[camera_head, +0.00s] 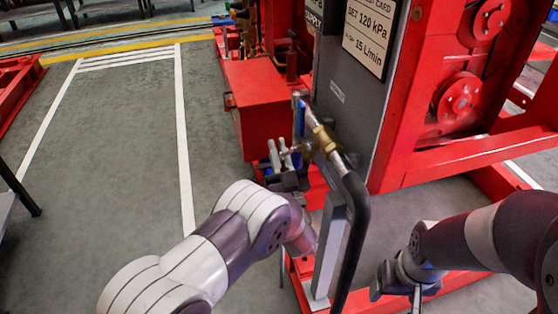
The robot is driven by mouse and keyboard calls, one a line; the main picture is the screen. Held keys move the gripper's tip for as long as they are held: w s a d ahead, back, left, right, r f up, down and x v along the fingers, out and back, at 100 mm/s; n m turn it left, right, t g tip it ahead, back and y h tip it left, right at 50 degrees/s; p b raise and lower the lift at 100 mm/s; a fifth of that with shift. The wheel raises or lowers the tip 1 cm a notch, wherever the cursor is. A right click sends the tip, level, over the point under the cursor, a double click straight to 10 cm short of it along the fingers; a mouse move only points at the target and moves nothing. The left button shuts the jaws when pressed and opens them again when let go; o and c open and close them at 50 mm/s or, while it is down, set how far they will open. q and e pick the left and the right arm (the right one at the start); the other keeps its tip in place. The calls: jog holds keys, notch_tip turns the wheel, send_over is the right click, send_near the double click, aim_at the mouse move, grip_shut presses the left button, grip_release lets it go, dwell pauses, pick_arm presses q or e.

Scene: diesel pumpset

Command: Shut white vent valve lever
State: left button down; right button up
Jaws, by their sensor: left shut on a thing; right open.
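My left gripper (281,154) reaches in beside the pipework in front of the red pump frame. Its fingers are closed around a small part there, seemingly the white vent valve lever, which is mostly hidden by the fingers. A brass valve body (323,139) sits on the pipe just right of the fingers. A blue handle (297,104) stands above it, clear of the fingers. My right gripper (417,297) is low at the right, partly cut off by the bottom edge, open and away from the pipework.
A black hose (353,230) and a grey upright post (329,245) stand just right of my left arm. A red box (265,105) is behind the gripper. A grey panel with a placard (369,35) rises at the right.

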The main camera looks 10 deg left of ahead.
pick_arm(q)
jog(key=shift+t, duration=0.3)
jog(key=c, duration=1.2)
grip_release()
jog(key=shift+r, duration=0.1)
jog(key=shift+c, duration=0.2)
jog(key=shift+s+d, duration=0.1)
jog(key=shift+s, duration=0.1)
jog(key=v, duration=1.2)
jog(key=shift+f, duration=0.2)
